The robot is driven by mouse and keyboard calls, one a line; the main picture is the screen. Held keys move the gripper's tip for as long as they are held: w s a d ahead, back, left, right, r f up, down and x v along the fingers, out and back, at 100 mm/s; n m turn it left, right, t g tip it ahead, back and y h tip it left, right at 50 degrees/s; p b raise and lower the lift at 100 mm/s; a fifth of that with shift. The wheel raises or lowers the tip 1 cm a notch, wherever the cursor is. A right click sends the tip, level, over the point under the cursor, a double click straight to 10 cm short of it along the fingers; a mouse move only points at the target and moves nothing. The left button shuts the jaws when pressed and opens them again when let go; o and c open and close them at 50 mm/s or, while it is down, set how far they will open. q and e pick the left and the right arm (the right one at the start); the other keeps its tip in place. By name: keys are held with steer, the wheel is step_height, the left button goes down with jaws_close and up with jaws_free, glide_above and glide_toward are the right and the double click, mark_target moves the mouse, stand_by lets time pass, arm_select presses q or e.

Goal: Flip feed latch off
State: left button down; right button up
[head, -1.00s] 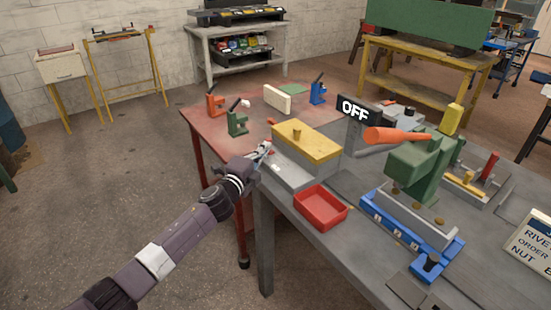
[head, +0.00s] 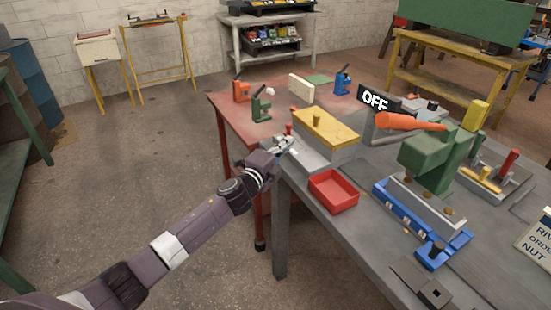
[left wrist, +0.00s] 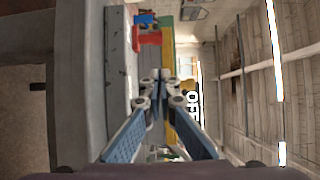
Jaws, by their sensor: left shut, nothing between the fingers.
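The feed latch seems to be the small red piece (head: 289,129) at the left end of the grey base (head: 309,154), beside the yellow-topped block (head: 326,127). A red lever-like piece (left wrist: 148,38), probably the same one, shows in the left wrist view, above the fingers. My left gripper (head: 287,144) is shut and empty at the near left end of the grey base, close to the red piece. Its fingertips (left wrist: 160,75) meet in the left wrist view; I cannot tell whether they touch anything. The sign (head: 375,101) reads OFF. My right gripper is not in view.
A red tray (head: 333,191) stands in front of the grey base. A green press (head: 436,160) with an orange handle (head: 408,122) stands to the right, behind a blue fixture (head: 421,219). A red table (head: 228,113) adjoins behind. The floor at left is clear.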

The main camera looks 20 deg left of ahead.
arm_select(q)
steer(key=shift+s+a+f, duration=0.15)
steer(key=shift+s+a, duration=0.05)
steer(key=shift+s, duration=0.35)
steer(key=shift+s+a+f, duration=0.1)
steer(key=shift+s+a, duration=0.05)
steer(key=shift+s, duration=0.4)
steer(key=s, duration=0.5)
steer(key=shift+s+a+r+b, duration=0.15)
steer(key=shift+s+r+b, duration=0.05)
steer(key=shift+r+b, duration=0.15)
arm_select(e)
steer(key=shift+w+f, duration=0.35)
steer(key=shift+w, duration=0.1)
arm_select(q)
steer(key=shift+f, duration=0.1)
